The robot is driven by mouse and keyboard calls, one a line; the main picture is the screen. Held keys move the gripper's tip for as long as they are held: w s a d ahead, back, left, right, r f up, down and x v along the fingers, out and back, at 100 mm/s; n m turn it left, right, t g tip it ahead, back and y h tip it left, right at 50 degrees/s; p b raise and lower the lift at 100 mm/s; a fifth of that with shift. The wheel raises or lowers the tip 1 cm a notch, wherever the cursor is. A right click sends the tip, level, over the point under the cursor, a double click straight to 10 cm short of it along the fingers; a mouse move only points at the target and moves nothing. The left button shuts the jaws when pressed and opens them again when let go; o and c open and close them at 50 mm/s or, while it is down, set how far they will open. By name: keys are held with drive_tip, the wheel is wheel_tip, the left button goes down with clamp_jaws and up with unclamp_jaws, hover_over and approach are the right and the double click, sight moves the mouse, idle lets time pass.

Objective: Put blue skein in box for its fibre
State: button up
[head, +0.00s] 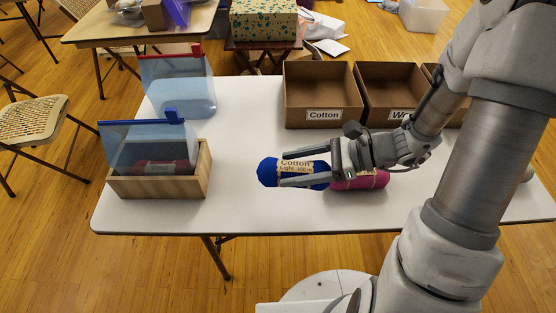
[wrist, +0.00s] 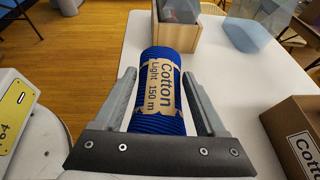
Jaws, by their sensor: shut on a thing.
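The blue skein (head: 268,172) has a tan band reading "Cotton, Light, 150 m", and the same band reads clearly in the wrist view (wrist: 162,88). My gripper (head: 305,172) is shut on the blue skein, one finger on each side of it; the fingers also show in the wrist view (wrist: 160,95). The skein is over the middle front of the white table; I cannot tell whether it touches the top. The open cardboard box labelled "Cotton" (head: 324,115) stands behind it. A second open box, its label partly hidden and starting "Wo" (head: 390,115), stands to its right.
A magenta skein (head: 362,180) lies right of the blue one, partly behind my gripper. A wooden tray (head: 160,187) with a blue-topped clear pouch stands at the left. A third box (head: 431,72) is mostly hidden by my arm. The white table (head: 235,130) is clear between tray and boxes.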

sight(322, 170)
drive_tip(key=s+d+r, duration=0.1)
drive_tip(key=d, duration=0.1)
drive_tip(key=s+d+r+p, duration=0.1)
drive_tip(key=s+d+r, duration=0.1)
drive_tip(key=shift+s+d+r, duration=0.2)
drive_tip(key=shift+d, duration=0.1)
drive_tip(key=w+d+m+t+h+b, duration=0.1)
drive_tip(key=w+d+m+t+b, duration=0.2)
drive_tip(key=w, duration=0.9)
drive_tip(key=w+d+m+t+h, duration=0.25)
drive_tip(key=w+d, duration=0.35)
drive_tip(key=w, duration=0.6)
drive_tip(key=w+d+m+t+h+b, duration=0.1)
drive_tip(key=w+d+m+t+b, duration=0.2)
drive_tip(key=w, duration=0.9)
drive_tip(key=shift+n, duration=0.35)
drive_tip(key=w+a+f+b, duration=0.1)
drive_tip(key=a+f, duration=0.1)
drive_tip(key=w+a+f, duration=0.2)
drive_tip(key=a, duration=0.1)
drive_tip(key=w+a+f+b, duration=0.1)
drive_tip(key=w+a+f, duration=0.1)
drive_tip(key=a, duration=0.1)
drive_tip(key=shift+w+a+b, duration=0.15)
drive_tip(key=shift+w+b, duration=0.1)
drive_tip(key=shift+b, duration=0.05)
drive_tip(key=shift+f+b, duration=0.9)
drive_tip(key=shift+f, duration=1.05)
drive_tip(key=shift+f, duration=0.1)
